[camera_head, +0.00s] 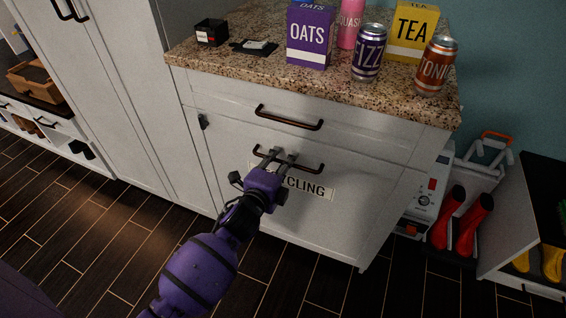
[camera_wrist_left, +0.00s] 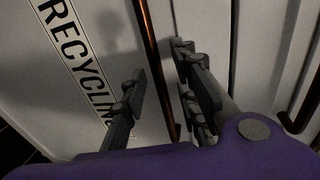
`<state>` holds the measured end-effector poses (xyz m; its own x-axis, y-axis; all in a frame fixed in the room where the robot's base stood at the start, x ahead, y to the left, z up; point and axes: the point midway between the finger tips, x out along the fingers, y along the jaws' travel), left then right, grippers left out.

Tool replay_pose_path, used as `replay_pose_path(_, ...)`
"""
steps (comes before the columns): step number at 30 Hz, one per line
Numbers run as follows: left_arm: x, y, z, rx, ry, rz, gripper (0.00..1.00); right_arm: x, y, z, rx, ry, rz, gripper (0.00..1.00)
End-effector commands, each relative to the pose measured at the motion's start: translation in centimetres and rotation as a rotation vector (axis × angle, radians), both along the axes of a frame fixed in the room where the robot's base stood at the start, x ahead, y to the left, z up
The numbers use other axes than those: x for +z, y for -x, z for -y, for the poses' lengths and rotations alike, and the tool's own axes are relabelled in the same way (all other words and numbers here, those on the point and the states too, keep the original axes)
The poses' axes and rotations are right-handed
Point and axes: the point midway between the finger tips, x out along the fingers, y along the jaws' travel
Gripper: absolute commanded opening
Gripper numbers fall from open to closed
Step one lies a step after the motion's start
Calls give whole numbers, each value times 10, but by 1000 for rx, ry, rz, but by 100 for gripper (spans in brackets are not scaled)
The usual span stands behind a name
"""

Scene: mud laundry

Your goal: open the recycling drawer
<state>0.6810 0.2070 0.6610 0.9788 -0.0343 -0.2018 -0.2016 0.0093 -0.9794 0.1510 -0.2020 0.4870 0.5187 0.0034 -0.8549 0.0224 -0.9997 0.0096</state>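The recycling drawer (camera_head: 330,218) is the large white lower front of the cabinet, and it looks shut. Its label (camera_head: 318,190) is partly hidden behind my left gripper; it also shows in the left wrist view (camera_wrist_left: 80,62). The drawer's dark bronze handle (camera_head: 312,168) is a horizontal bar above the label. My left gripper (camera_head: 277,156) is at the left part of this handle. In the left wrist view, the handle (camera_wrist_left: 154,60) runs between the spread fingers (camera_wrist_left: 163,85), with gaps visible on both sides. My right gripper is not in view.
A shallower upper drawer with its own handle (camera_head: 290,118) lies just above. The speckled countertop (camera_head: 262,78) holds an oats box (camera_head: 310,36), a tea box (camera_head: 413,32) and cans. Red boots (camera_head: 461,222) stand to the right. The wooden floor (camera_head: 300,285) in front looks clear.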

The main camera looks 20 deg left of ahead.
Motion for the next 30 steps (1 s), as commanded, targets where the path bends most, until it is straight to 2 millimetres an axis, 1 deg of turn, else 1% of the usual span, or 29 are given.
replay_pose_path(3, -1, -4, 0, 0, 0, -1, 28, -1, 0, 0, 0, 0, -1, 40)
replay_pose_path(9, -1, -4, 0, 0, 1, 0, 28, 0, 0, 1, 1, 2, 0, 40)
replay_pose_path(11, -1, -4, 0, 0, 1, 0, 21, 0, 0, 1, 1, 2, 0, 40)
replay_pose_path(15, -1, -4, 0, 0, 1, 0, 3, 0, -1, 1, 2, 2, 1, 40)
replay_pose_path(16, -1, -4, 0, 0, 1, 0, 0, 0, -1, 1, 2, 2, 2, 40)
replay_pose_path(30, -1, -3, 0, 0, 1, -1, 0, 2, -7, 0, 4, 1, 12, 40)
